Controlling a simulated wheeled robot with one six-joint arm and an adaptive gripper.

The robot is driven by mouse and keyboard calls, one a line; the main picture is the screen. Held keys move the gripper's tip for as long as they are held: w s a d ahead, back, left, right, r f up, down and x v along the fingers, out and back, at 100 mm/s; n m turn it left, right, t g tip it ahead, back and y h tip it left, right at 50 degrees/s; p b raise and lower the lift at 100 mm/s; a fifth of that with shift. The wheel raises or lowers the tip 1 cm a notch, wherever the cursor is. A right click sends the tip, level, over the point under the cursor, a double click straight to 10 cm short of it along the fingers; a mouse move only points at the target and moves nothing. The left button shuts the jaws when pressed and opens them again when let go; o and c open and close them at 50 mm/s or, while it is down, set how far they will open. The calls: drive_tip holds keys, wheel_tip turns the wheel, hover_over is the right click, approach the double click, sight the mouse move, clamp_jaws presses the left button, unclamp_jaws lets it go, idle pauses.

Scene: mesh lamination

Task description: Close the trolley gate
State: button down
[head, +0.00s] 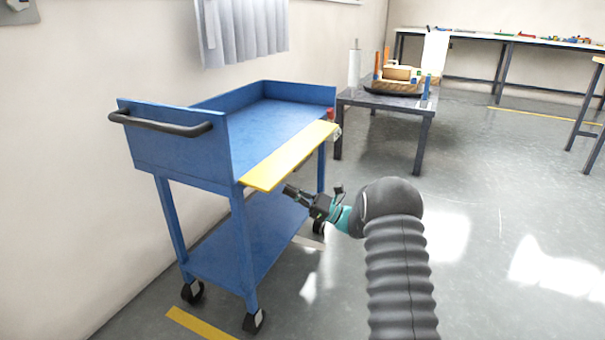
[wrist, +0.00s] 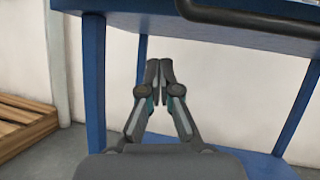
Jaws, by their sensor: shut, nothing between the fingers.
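The blue trolley (head: 215,185) stands by the wall at left, with a black handle (head: 160,125) on its near end. Its yellow gate (head: 290,157) lies folded outward, roughly flat, along the open right side of the top tray. A small red part (head: 330,114) sits at the gate's far end. My gripper (head: 287,190) is just below and right of the gate, apparently not touching it. In the wrist view my gripper (wrist: 166,68) is shut and empty, below the blue top tray (wrist: 200,22). The gate is not seen there.
A dark table (head: 385,101) with a white roll (head: 354,66) and wooden pieces (head: 398,73) stands behind. A workbench (head: 500,40) runs along the back wall. A wooden pallet (wrist: 25,125) shows at left in the wrist view.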

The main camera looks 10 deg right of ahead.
drive_tip(key=w+d+f+m+t, duration=0.4)
drive_tip(key=d+f+m+t, duration=0.1)
drive_tip(key=d+t, duration=0.15)
wheel_tip(320, 180, up, 9)
drive_tip(key=w+a, duration=0.1)
drive_tip(key=a, duration=0.1)
drive_tip(key=shift+w+a+f, duration=0.2)
drive_tip(key=shift+w+a, duration=0.05)
drive_tip(key=shift+w, duration=0.1)
